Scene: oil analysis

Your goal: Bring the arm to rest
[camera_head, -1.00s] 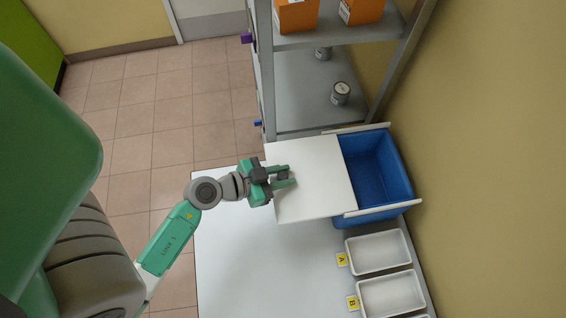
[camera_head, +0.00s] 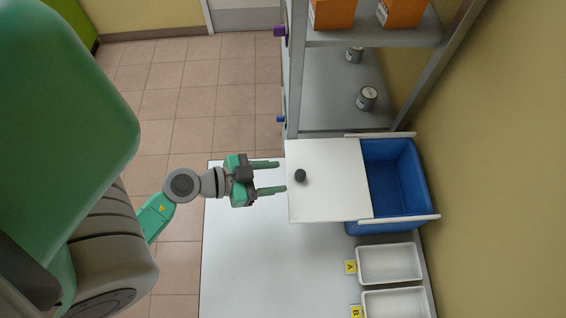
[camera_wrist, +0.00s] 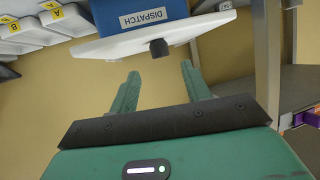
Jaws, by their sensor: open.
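My gripper (camera_head: 270,177) is open and empty, its two green fingers apart, just left of the white sliding lid (camera_head: 335,200) in the head view. The lid lies partly over a blue bin (camera_head: 395,180) and carries a small dark knob (camera_head: 300,175) near its left edge. In the wrist view, my gripper (camera_wrist: 158,80) points toward the dark knob (camera_wrist: 158,48), which stands apart from the fingertips. The bin's blue front with a DISPATCH label shows behind the lid there. The right part of the bin is uncovered and its visible inside looks empty.
White trays marked A (camera_head: 390,264) and B (camera_head: 395,302) stand on the white table (camera_head: 260,270) below the bin. A grey shelf (camera_head: 330,90) with orange boxes (camera_head: 333,12) and small cans (camera_head: 367,98) rises above the bin. The floor at left is clear.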

